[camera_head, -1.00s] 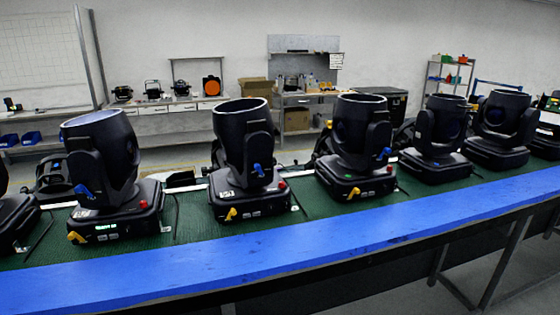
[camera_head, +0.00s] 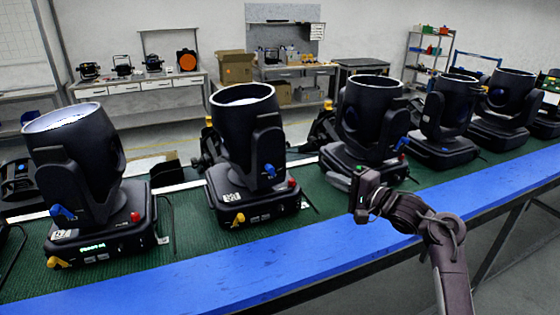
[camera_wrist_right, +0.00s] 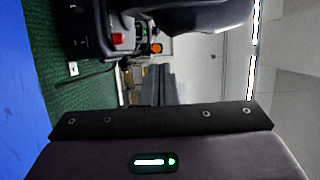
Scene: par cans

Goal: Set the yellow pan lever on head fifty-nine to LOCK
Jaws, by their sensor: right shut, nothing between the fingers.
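Several black moving heads stand in a row on the green mat. The near left head (camera_head: 85,190) has a lit green display (camera_head: 93,247), too small to read, a yellow lever (camera_head: 58,262) at its base's front left corner and a blue lever (camera_head: 62,212) on its yoke. The middle head (camera_head: 250,150) has a yellow lever (camera_head: 238,220) at its base front. My right gripper (camera_head: 360,195) is shut and empty, in front of the third head (camera_head: 368,120), apart from both yellow levers. I cannot tell which head is fifty-nine. My left gripper is not in view.
The blue bench edge (camera_head: 230,270) runs along the front and is clear. Red buttons (camera_head: 135,217) sit on the bases. In the right wrist view a red button (camera_wrist_right: 118,39) and the green mat (camera_wrist_right: 75,95) show. Shelves and worktables stand at the back wall.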

